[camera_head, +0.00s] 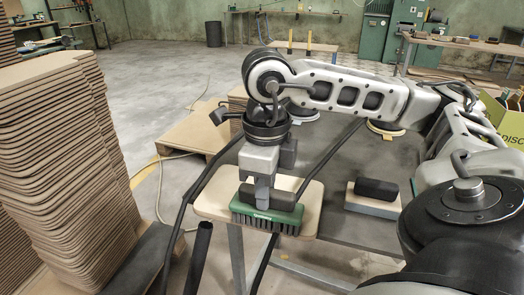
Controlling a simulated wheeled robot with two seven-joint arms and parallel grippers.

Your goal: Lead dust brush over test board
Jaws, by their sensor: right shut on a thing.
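The dust brush (266,219) has a green body, dark bristles pointing down and a black grip on top. My right gripper (264,192) is shut on the brush's grip and points down. The test board (212,205) is a pale tan board with rounded corners, lying on the near left part of the dark table. The brush is over the front part of the board and hides some of it. Whether the bristles touch the board is hard to tell. My left gripper is not in view.
A tall stack of curved boards (55,160) stands at the left. A block with a black top (376,189) lies on the table (340,228) to the right of the board. Round pads (385,128) lie farther back. A yellow-green box (503,122) is at the right edge.

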